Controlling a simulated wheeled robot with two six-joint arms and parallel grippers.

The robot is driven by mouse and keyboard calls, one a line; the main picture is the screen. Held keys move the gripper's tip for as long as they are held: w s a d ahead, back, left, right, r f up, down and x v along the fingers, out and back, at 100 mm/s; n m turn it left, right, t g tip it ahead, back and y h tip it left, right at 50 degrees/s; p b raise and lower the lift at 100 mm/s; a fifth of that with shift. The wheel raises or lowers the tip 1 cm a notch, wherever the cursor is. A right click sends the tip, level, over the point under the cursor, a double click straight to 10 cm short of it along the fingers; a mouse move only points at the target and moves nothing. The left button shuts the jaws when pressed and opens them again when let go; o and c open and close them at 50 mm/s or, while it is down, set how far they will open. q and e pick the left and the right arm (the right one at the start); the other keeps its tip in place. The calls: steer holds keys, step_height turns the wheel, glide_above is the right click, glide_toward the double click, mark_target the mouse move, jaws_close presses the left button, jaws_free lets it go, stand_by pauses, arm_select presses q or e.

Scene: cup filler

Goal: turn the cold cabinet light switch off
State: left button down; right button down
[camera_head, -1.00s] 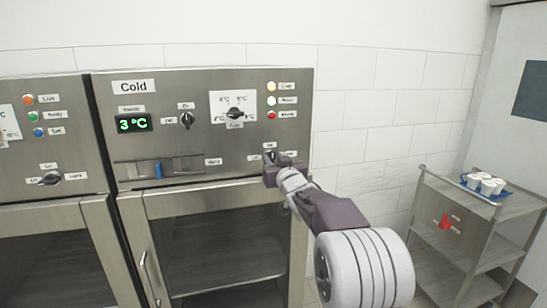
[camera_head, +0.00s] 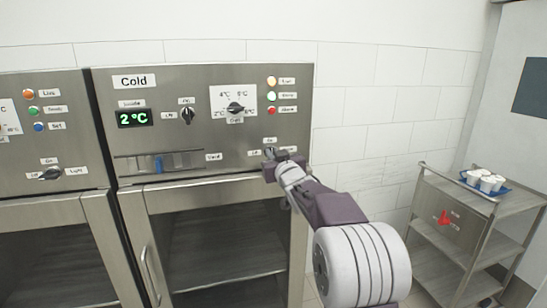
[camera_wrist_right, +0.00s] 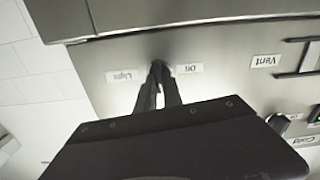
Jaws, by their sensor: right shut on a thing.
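The cold cabinet (camera_head: 220,150) has a steel front panel marked "Cold". Its light switch is at the panel's lower right, almost wholly hidden by my right gripper (camera_head: 272,157). The gripper is shut on the switch's knob, which the fingertips hide. I cannot tell which way the knob points. My left gripper is not in view.
The panel also has a temperature display (camera_head: 134,118), a small knob (camera_head: 187,116), a larger dial (camera_head: 235,108) and a blue slider (camera_head: 158,164). The cabinet's glass door is below. A cart (camera_head: 460,222) with cups on a blue tray stands at the right.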

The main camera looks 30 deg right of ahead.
steer(key=shift+a+f+n+b, duration=0.15)
steer(key=shift+n+b, duration=1.5)
steer(key=shift+n, duration=2.45)
steer(key=shift+a+f+n+b, duration=0.15)
steer(key=shift+n+b, duration=1.45)
steer(key=shift+n, duration=2.5)
steer(key=shift+d+r, duration=0.1)
steer(key=c, duration=1.5)
jaws_free()
steer(key=shift+w, duration=0.1)
steer(key=shift+d, duration=0.1)
steer(key=b+v, duration=0.1)
steer(key=v, duration=0.8)
